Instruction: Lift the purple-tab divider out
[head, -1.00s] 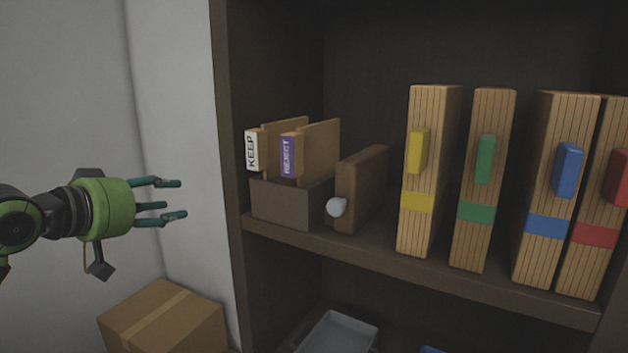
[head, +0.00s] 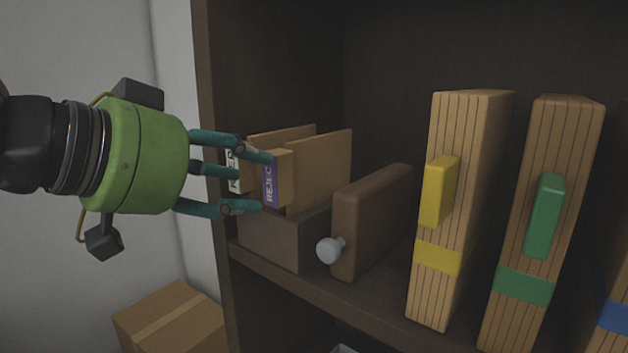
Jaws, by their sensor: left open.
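The purple-tab divider (head: 319,174), a tan board with a purple tab reading REJECT, stands upright in a small brown box (head: 285,236) on the shelf. Its purple tab (head: 270,180) faces out, partly covered by a finger. The KEEP divider (head: 284,139) with a white tab stands to its left; its tab is mostly hidden behind my fingers. My left gripper (head: 265,182) is open, its green-bodied hand coming from the left, with its teal fingertips in front of the purple tab. I cannot tell whether the fingers touch it. My right gripper is not in view.
A brown block with a round pale knob (head: 329,250) stands just right of the box. Tall binders with yellow (head: 440,191) and green (head: 544,216) tabs stand further right. The cabinet's side wall (head: 214,150) is close by my fingers. A cardboard box (head: 175,320) sits lower left.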

